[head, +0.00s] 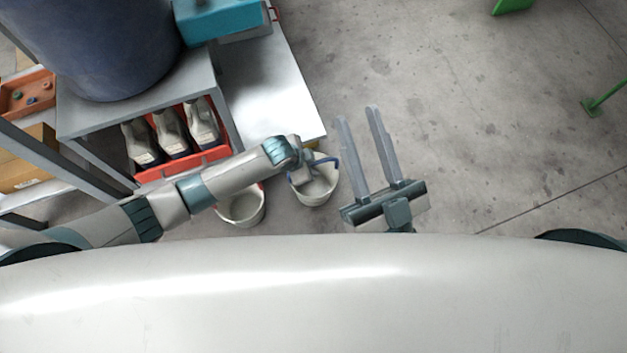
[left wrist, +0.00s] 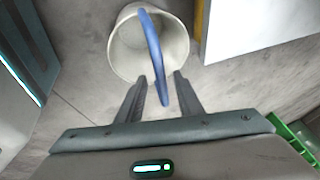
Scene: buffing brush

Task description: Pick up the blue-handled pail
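The blue-handled pail (head: 318,191) is a white bucket standing on the floor just below the end of my left arm. In the left wrist view, the pail (left wrist: 124,52) shows at the top with its blue handle (left wrist: 152,42) arching toward my gripper. My left gripper (left wrist: 160,75) is open, with one finger on each side of the handle and visible gaps between. In the head view, my left gripper (head: 308,160) is over the pail and its fingertips are hard to make out. My right gripper (head: 357,114) is open and empty, right of the pail.
A second white pail (head: 243,209) stands left of the first, partly hidden by my left arm. A shelf unit (head: 135,100) holds a red crate (head: 185,165) of bottles. A white board (head: 275,85) lies close behind the pail.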

